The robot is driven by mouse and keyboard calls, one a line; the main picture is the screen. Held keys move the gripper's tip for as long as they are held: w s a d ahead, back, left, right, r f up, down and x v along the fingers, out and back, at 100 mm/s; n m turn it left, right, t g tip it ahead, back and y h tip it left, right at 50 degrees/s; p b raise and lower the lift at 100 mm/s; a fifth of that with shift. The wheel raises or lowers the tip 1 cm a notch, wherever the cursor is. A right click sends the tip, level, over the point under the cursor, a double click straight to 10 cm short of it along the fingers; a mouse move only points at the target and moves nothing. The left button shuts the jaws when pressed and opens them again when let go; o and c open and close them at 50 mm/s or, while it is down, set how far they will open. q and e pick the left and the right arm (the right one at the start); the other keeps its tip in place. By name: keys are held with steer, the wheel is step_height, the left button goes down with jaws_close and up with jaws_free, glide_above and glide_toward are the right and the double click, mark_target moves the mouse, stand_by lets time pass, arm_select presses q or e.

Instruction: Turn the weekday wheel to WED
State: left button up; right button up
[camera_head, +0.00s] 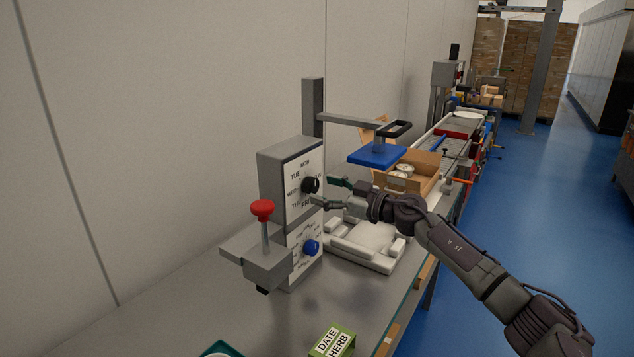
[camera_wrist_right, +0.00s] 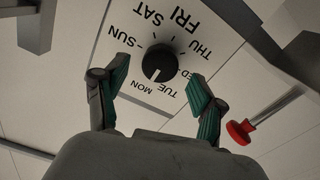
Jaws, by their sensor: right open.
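The weekday wheel is a black round knob (camera_head: 311,185) on the white face of a grey box (camera_head: 275,190), with day names printed around it. The knob also shows in the right wrist view (camera_wrist_right: 160,62), with a pale mark on its lower side towards MON and TUE; I cannot tell exactly which. WED is partly hidden by a finger there. My right gripper (camera_head: 328,193) is open in front of the knob. In the wrist view its green-padded fingertips (camera_wrist_right: 159,72) stand on either side of the knob, apart from it. My left gripper is not in view.
A blue knob (camera_head: 311,247) with its own dial sits below. A red-topped lever (camera_head: 262,210) stands at the front left. A blue plate (camera_head: 378,155) on an arm, a white tray (camera_head: 365,245), an open carton (camera_head: 425,172) and a green box (camera_head: 333,342) are nearby.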

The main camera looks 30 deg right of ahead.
steer(key=shift+x, duration=1.45)
steer(key=shift+c, duration=0.3)
steer(key=c, duration=1.1)
